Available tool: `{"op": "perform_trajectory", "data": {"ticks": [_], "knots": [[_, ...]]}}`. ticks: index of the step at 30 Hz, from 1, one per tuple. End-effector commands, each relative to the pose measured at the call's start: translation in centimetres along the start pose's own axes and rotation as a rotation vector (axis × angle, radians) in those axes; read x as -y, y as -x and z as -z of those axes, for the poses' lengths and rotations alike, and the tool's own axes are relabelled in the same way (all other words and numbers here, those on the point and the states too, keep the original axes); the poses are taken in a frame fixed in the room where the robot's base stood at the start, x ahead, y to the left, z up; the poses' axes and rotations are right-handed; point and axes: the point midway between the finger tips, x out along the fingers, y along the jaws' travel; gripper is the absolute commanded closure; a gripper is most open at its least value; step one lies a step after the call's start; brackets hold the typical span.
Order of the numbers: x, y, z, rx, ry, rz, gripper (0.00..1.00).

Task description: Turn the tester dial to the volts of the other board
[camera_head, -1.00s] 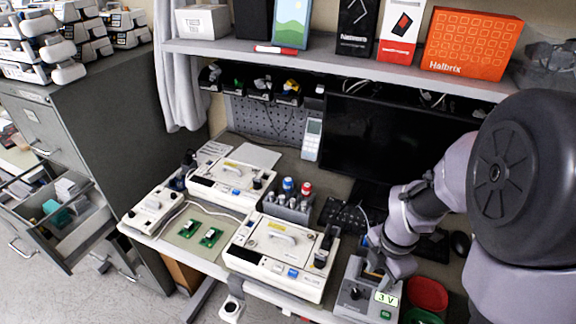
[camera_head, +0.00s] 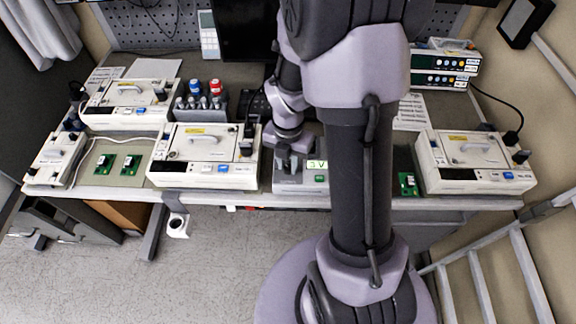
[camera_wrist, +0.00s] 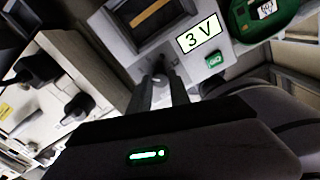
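The grey tester (camera_head: 301,184) stands at the bench front, partly hidden by my arm. Its lit display (camera_head: 317,164) reads 3 V, also clear in the wrist view (camera_wrist: 199,38). A green button (camera_wrist: 214,59) sits below the display. The small dark dial (camera_wrist: 159,70) is by my fingertips. My gripper (camera_wrist: 162,84) points down at it with the fingers apart; I cannot tell whether they touch it. Two green boards (camera_head: 104,163) (camera_head: 131,164) lie on the mat at left. Another green board (camera_head: 407,183) lies right of my arm.
White pumps stand left (camera_head: 204,155) and right (camera_head: 474,161) of the tester, with another pump (camera_head: 131,104) at the back left. A holder (camera_head: 201,106) with red- and blue-topped items is behind. A green rounded item (camera_wrist: 262,12) lies beside the tester.

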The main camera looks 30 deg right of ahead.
Motion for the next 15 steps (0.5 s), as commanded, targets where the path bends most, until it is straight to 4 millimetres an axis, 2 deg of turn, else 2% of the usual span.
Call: {"op": "perform_trajectory", "data": {"ticks": [2, 8, 11, 15], "knots": [[-0.02, 0.17, -0.03, 0.001, 0.000, -0.001, 1.00], [-0.05, 0.21, -0.06, 0.002, -0.016, -0.001, 1.00], [-0.07, 0.11, -0.09, 0.003, -0.192, -0.003, 1.00], [-0.07, 0.05, -0.10, 0.003, -0.518, -0.003, 1.00]]}}
